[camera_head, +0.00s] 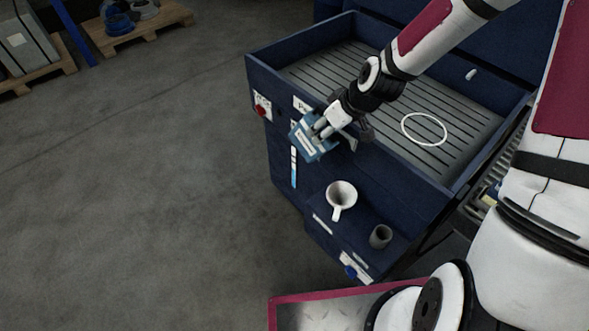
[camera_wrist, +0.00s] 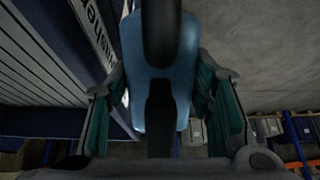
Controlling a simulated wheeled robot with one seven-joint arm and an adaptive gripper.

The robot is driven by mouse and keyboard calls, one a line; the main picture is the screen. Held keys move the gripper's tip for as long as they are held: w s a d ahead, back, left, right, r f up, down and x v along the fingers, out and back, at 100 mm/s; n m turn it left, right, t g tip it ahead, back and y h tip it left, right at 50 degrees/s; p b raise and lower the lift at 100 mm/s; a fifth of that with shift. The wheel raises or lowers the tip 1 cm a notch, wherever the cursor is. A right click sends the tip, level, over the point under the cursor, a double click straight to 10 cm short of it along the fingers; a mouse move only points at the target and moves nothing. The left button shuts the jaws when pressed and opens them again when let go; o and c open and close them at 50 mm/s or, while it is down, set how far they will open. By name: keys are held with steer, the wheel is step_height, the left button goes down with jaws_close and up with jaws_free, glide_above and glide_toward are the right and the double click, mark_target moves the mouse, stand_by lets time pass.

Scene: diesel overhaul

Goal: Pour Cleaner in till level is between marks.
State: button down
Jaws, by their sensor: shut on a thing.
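My gripper (camera_head: 325,124) is shut on a blue jug (camera_head: 311,144) with a white label, held tilted at the front left of a dark blue washer cabinet (camera_head: 262,78). In the wrist view the blue jug (camera_wrist: 160,75) fills the middle between the fingers. A narrow level gauge (camera_head: 293,168) with a pale upper part and a light blue lower part is on the cabinet front, below the jug. A white funnel (camera_head: 341,194) sits on the cabinet's lower front ledge, apart from the jug. The gauge marks are too small to read. No stream of liquid shows.
A dark cup or short pipe (camera_head: 381,236) stands on the ledge right of the funnel. A white ring (camera_head: 424,129) lies on the slatted top. A red knob (camera_head: 261,110) and a blue knob (camera_head: 351,271) are on the front. Open floor lies left; pallets stand at the far left.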

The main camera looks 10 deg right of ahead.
stand_by(0.4)
steer(key=shift+s+d+f+t+p, duration=0.1)
steer(key=shift+d+t+p, duration=0.05)
steer(key=shift+t+p, duration=0.2)
steer(key=shift+y, duration=0.3)
steer(key=shift+f, duration=0.15)
steer(key=shift+f+t+p, duration=0.25)
steer(key=shift+t+p, duration=0.1)
steer(key=shift+f+y, duration=0.2)
steer(key=shift+y, duration=0.1)
stand_by(0.7)
steer(key=shift+f+t+p, duration=0.15)
steer(key=shift+t+p, duration=0.15)
steer(key=shift+t, duration=0.1)
